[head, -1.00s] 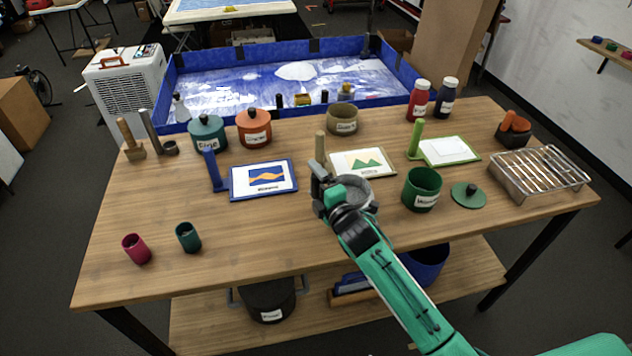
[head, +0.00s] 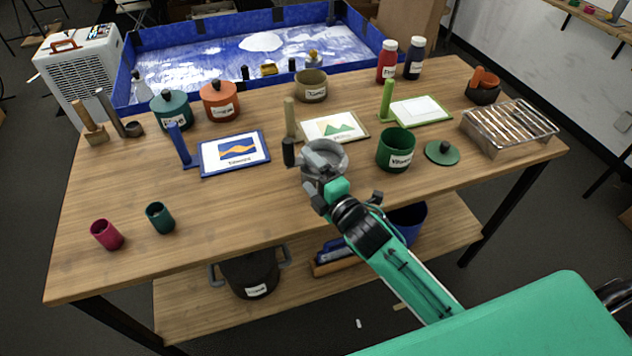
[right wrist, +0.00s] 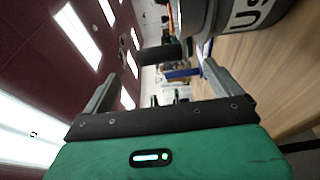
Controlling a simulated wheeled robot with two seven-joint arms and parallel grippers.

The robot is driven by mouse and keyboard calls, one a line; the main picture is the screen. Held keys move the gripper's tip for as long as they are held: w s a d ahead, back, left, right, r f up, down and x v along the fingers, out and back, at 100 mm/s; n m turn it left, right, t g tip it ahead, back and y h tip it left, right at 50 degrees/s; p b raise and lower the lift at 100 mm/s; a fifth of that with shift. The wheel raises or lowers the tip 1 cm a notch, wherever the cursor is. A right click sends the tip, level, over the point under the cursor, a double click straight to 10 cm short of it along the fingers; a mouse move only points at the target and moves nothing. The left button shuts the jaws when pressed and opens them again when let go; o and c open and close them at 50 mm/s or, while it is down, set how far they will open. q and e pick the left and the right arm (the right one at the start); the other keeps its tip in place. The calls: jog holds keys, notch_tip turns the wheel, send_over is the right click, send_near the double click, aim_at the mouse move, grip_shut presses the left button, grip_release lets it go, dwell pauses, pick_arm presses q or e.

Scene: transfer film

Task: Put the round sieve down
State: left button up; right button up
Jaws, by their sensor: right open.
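The round sieve (head: 328,155) is a grey, round, open-topped vessel with a short black handle (head: 288,152) on its left side. It appears to rest upright on the wooden table, near the front middle. In the right wrist view its labelled side (right wrist: 246,16) shows at the top right, with the dark handle (right wrist: 160,52) beyond the spread fingers. My right gripper (head: 307,172) is at the near left side of the sieve, open, with nothing held. It also shows open in the right wrist view (right wrist: 160,78). My left gripper is not in view.
A green labelled pot (head: 395,150) stands just right of the sieve. A framed mountain picture (head: 333,128) lies behind it and a blue-framed one (head: 234,152) to its left. A wire rack (head: 508,126) is at the right. The front left tabletop is mostly clear, with two small cups.

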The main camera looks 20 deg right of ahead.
jog(key=shift+v, duration=1)
